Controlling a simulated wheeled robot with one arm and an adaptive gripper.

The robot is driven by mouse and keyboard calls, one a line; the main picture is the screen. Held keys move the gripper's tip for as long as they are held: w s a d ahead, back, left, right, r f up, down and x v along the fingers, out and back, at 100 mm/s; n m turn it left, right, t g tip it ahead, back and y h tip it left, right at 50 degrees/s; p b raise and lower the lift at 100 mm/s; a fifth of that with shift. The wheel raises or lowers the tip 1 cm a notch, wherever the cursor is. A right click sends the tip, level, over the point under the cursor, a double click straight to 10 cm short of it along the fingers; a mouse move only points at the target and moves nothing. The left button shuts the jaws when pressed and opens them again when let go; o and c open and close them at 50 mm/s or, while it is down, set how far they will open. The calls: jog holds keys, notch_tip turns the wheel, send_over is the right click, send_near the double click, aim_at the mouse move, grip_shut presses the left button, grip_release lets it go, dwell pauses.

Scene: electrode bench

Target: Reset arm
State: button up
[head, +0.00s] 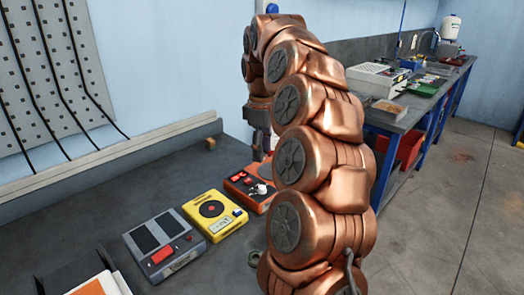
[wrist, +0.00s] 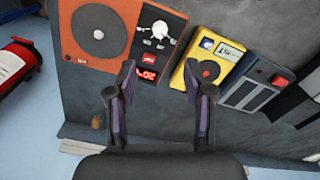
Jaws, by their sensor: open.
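My gripper (wrist: 160,75) is open in the wrist view, its two dark fingers apart with nothing between them. Beyond the fingertips lie the orange device (wrist: 95,32), with a round plate, white knob and red display, and the yellow device (wrist: 212,62). A grey device (wrist: 252,82) is further right. In the head view the orange device (head: 246,184), yellow device (head: 215,215) and grey device (head: 163,243) stand in a row on the bench. My copper arm rises in front and hides part of the orange device. The gripper is mostly hidden there.
The dark bench (head: 90,215) has a small tan block (head: 210,143) near the back wall. A perforated panel (head: 50,65) with black cables hangs above. A second bench (head: 405,122) with equipment stands behind at right. Open floor (head: 460,220) is at right.

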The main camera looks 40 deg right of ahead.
dwell(0.4)
jog(key=s+a+p, duration=0.1)
jog(key=s+a, duration=0.4)
jog(key=a, duration=0.3)
jog(key=s+a+p, duration=0.2)
jog(key=s+a, duration=0.3)
jog(key=a, duration=0.4)
jog(key=s+a+f+m+g+p, duration=0.1)
jog(key=s+a+f+m, duration=0.2)
jog(key=s, duration=0.7)
jog(key=s+a+f+m+p, duration=0.1)
jog(key=s+a+f+m, duration=0.2)
jog(key=s, duration=0.7)
notch_tip(320, 180, down, 3)
jog(key=shift+a+r+g, duration=0.15)
jog(key=shift+a+g, duration=0.05)
jog(key=shift+g, duration=0.2)
jog(key=shift+c, duration=1)
jog(key=shift+a, duration=0.15)
